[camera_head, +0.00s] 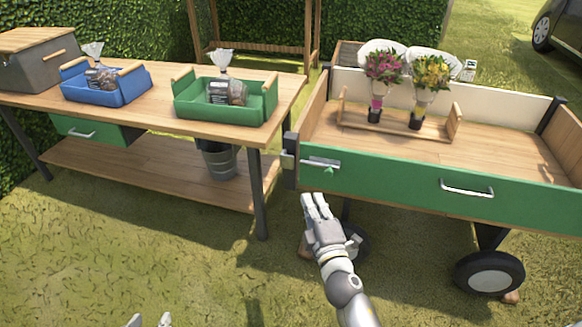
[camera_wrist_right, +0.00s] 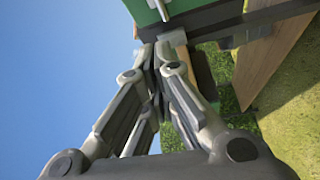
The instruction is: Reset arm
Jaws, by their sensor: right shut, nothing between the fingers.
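My right gripper (camera_head: 316,203) is shut and empty. It is in front of the green side panel of the wooden cart (camera_head: 400,176), just below the metal latch (camera_head: 320,163) at the cart's left end. In the right wrist view its fingers (camera_wrist_right: 158,55) meet at the tips, below a green panel with a metal handle (camera_wrist_right: 160,8). I cannot tell whether it touches the cart. Only two fingertips of my left gripper (camera_head: 150,320) show at the bottom edge of the head view. They are apart, over grass; the rest is out of frame.
Two bouquets, one pink (camera_head: 384,70) and one yellow (camera_head: 431,76), stand in a wooden rack (camera_head: 441,127) on the cart. A table (camera_head: 150,115) at left bears blue (camera_head: 130,88) and green (camera_head: 250,109) crates with bagged goods. Open grass (camera_head: 190,265) lies in front.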

